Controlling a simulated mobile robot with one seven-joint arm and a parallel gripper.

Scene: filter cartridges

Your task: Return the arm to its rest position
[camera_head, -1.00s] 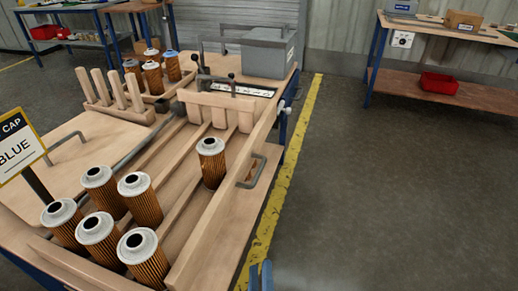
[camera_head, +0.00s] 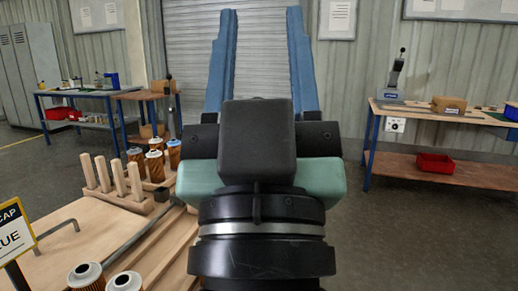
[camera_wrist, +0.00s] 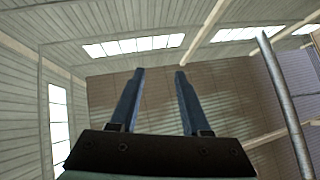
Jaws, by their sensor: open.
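My gripper (camera_head: 262,60) is raised upright in front of the head camera, with its two blue fingers pointing up and spread apart. It is open and nothing is between the fingers. In the wrist view my gripper (camera_wrist: 155,95) also shows open and empty, with the ceiling and a wall behind it. The arm and gripper hide the middle and right part of the workbench in the head view.
Filter cartridges (camera_head: 87,277) stand on the wooden bench at lower left. A pegged wooden block (camera_head: 118,192) and more cartridges (camera_head: 155,166) are behind them. A yellow sign (camera_head: 14,232) stands at left. A side table (camera_head: 440,170) holds a red bin (camera_head: 435,164). The floor at right is clear.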

